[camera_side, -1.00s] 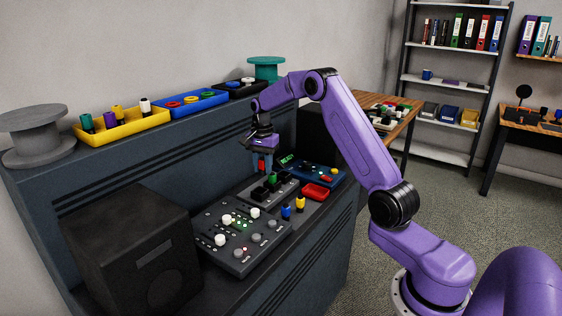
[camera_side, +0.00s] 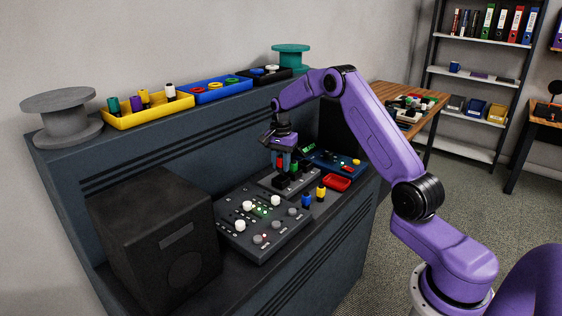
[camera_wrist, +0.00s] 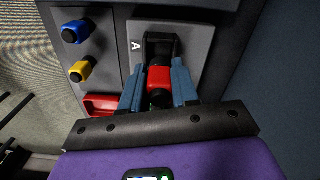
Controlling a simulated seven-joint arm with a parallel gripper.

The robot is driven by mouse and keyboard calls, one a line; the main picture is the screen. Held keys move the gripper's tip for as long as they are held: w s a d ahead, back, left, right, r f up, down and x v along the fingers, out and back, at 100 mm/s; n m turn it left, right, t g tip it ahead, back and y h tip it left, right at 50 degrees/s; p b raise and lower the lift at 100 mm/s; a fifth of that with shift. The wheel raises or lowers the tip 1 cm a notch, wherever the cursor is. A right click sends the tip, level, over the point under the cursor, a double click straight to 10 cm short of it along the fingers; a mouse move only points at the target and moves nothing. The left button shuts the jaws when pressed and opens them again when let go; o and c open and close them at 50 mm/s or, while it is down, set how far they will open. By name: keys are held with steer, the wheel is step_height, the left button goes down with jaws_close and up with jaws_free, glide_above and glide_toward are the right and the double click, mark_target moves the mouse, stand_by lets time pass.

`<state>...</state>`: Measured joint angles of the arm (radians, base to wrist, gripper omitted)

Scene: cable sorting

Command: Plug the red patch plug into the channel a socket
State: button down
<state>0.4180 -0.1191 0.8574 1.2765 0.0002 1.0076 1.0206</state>
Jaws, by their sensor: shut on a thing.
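The red patch plug (camera_wrist: 159,78) is between my gripper's blue-grey fingers in the wrist view. My gripper (camera_side: 284,164) is shut on it, pointing down over the socket panel (camera_side: 263,182). In the wrist view, a black socket (camera_wrist: 160,44) lies beside a white letter A, directly ahead of the plug. The plug's front end is at this socket; I cannot tell whether it is inside. In the side view the fingers mostly hide the plug. A green plug (camera_side: 294,168) stands close by the fingers.
A blue plug (camera_side: 306,201) and a yellow plug (camera_side: 321,194) stand beside the panel, near a red tray (camera_side: 337,183). A mixer with white knobs (camera_side: 262,224) is in front. A black speaker box (camera_side: 150,235) stands at left.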

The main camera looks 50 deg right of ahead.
mark_target(281, 155)
steer(key=shift+f, duration=1.65)
stand_by(1.4)
steer(key=c, duration=0.8)
jaws_free()
steer(key=shift+s+f, duration=0.1)
steer(key=shift+o, duration=0.5)
steer(key=shift+o, duration=1.3)
steer(key=shift+s+d, duration=0.15)
steer(key=shift+w, duration=0.2)
steer(key=shift+r, duration=3.65)
